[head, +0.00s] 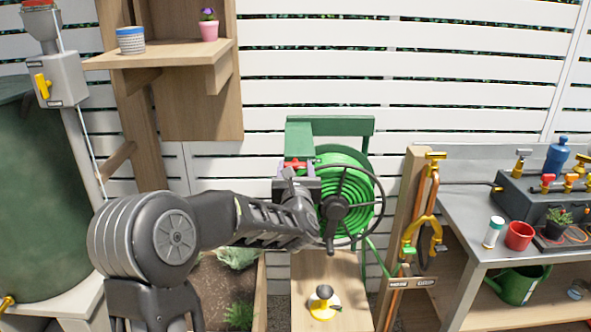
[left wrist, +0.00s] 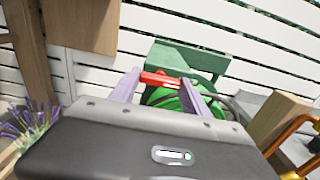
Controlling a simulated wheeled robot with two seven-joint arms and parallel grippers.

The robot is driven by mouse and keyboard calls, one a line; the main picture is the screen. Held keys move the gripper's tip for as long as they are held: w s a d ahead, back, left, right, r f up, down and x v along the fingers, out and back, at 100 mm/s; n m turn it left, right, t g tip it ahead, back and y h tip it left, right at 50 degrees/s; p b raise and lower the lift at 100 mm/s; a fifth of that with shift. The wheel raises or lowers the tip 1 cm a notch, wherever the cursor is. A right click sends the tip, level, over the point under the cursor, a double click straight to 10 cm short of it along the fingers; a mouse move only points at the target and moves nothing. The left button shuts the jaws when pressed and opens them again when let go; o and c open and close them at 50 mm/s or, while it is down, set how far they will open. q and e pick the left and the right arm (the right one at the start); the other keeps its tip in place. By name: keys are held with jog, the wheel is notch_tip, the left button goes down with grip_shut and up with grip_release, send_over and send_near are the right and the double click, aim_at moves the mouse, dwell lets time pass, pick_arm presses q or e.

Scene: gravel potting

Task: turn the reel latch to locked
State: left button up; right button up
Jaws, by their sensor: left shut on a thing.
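The hose reel (head: 345,195) stands against the white fence, with a green frame, coiled green hose and a dark crank wheel. Its red latch (head: 293,164) is at the upper left of the coil. It also shows in the left wrist view (left wrist: 158,78), lying across between the fingers. My left gripper (head: 294,174) reaches in from the left and is shut on the red latch. The gripper and arm hide part of the reel's left side, and any latch marking cannot be read. My right gripper is out of view.
A wooden shelf (head: 160,53) with two pots is at the upper left. A wooden post with copper pipe and yellow taps (head: 432,195) stands right of the reel. A grey workbench (head: 463,212) is at the right.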

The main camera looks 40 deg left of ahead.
pick_arm(q)
jog(key=m+b, duration=0.7)
jog(key=m, duration=0.2)
jog(key=shift+f+b, duration=0.1)
jog(key=shift+b, duration=0.3)
jog(key=m, duration=0.5)
jog(key=shift+m, duration=2)
